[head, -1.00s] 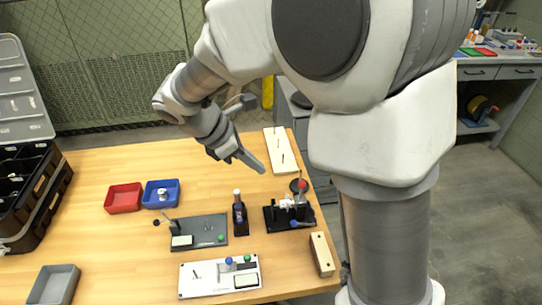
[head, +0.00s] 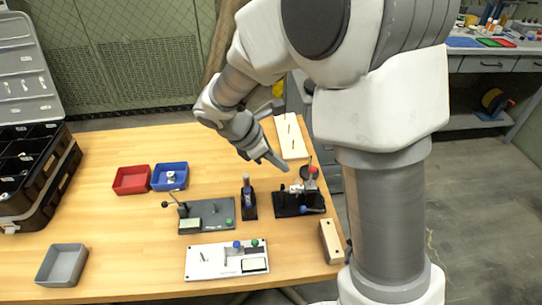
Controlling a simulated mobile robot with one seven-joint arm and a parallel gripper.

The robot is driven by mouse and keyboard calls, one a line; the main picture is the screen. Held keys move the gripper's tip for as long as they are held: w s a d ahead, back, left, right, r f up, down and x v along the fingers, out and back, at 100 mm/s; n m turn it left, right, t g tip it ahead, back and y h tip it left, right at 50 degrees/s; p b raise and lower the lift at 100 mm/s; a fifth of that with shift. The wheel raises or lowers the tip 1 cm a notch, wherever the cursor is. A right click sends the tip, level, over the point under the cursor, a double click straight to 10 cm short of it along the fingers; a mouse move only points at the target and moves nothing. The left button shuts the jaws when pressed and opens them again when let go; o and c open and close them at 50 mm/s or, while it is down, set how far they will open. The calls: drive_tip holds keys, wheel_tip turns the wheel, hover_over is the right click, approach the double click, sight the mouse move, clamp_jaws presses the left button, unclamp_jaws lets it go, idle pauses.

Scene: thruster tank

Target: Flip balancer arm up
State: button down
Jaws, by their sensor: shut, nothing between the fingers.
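My gripper (head: 275,160) is shut and empty. It points down to the right, above the table and just behind a black-based fixture (head: 293,205). This fixture has silver parts, a red knob (head: 312,170) and a blue knob (head: 303,209). My gripper looks apart from it. I cannot tell for certain which of these has the balancer arm. Small parts of both are too fine to make out.
A dark bottle-like item (head: 247,200) stands between the two fixtures. A white panel (head: 205,272) lies in front, a wooden block (head: 330,242) at right, a white pegboard (head: 283,131) behind. Red (head: 121,187), blue (head: 158,182) and grey bins (head: 51,276) stand left. The table's left middle is clear.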

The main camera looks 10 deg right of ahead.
approach(311, 179)
drive_tip(key=x, duration=0.2)
drive_tip(key=shift+w+f+b, duration=0.3)
drive_tip(key=shift+f, duration=0.05)
drive_tip(key=shift+w+d, duration=0.1)
drive_tip(key=shift+d, duration=0.35)
drive_tip(key=shift+r+p, duration=0.1)
drive_tip(key=shift+p, duration=0.25)
